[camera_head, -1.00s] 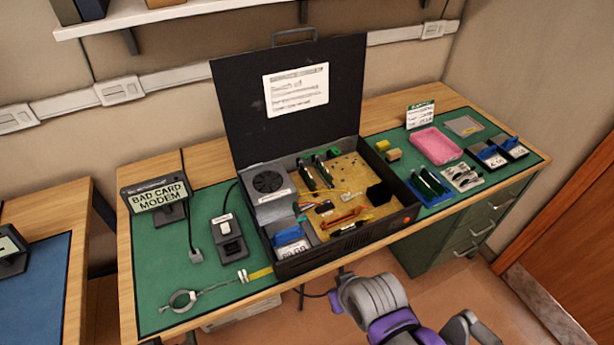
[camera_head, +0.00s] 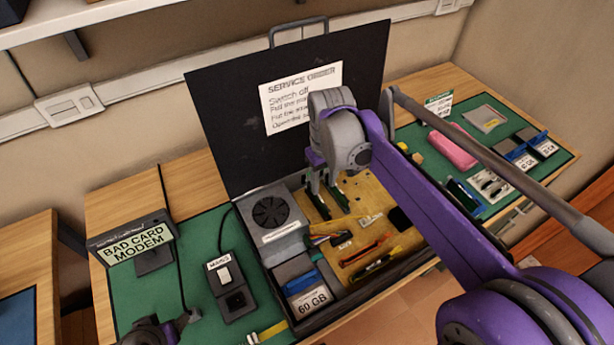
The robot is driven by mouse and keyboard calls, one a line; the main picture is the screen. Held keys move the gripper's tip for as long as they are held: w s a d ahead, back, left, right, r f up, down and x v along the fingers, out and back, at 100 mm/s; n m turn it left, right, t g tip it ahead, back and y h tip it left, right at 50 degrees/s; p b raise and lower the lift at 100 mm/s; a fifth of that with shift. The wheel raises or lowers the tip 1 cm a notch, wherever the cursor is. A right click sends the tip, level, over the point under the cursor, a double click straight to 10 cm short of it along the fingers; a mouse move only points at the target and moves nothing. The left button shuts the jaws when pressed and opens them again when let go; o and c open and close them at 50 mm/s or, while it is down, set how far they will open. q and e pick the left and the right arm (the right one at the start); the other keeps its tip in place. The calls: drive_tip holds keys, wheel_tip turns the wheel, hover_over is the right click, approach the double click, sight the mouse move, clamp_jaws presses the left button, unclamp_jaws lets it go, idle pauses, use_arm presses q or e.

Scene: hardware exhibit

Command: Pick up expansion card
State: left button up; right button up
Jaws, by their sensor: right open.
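Two green expansion cards stand upright in the open computer case (camera_head: 352,298), a left one (camera_head: 317,204) and a right one (camera_head: 337,198). My right gripper (camera_head: 324,184) is open above them, its fingers pointing down at the cards' upper edges. I cannot tell whether a card lies between the fingers or whether they touch one. Another green card (camera_head: 463,196) lies on a blue mat to the right of the case, partly behind my right arm. A purple and dark part of my left arm shows at the bottom left; its fingers cannot be made out.
The case's raised lid (camera_head: 225,125) stands close behind my gripper. A fan block (camera_head: 268,212), coloured wires and a 60 GB drive (camera_head: 307,298) fill the case's left side.

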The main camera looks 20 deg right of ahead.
sight(322, 201)
drive_tip(key=shift+w+d+f, duration=0.25)
drive_tip(key=shift+w+f, duration=0.2)
drive_tip(key=shift+w, duration=0.35)
drive_tip(key=f, duration=0.1)
drive_tip(key=s+f, duration=0.1)
drive_tip(key=f, duration=0.1)
drive_tip(key=shift+f, duration=0.3)
drive_tip(key=shift+w+f+b, duration=0.15)
drive_tip(key=shift+f+b, duration=0.05)
drive_tip(key=shift+f, duration=1.35)
drive_tip(key=shift+w+f+b, duration=0.15)
drive_tip(key=shift+f, duration=1.4)
clamp_jaws()
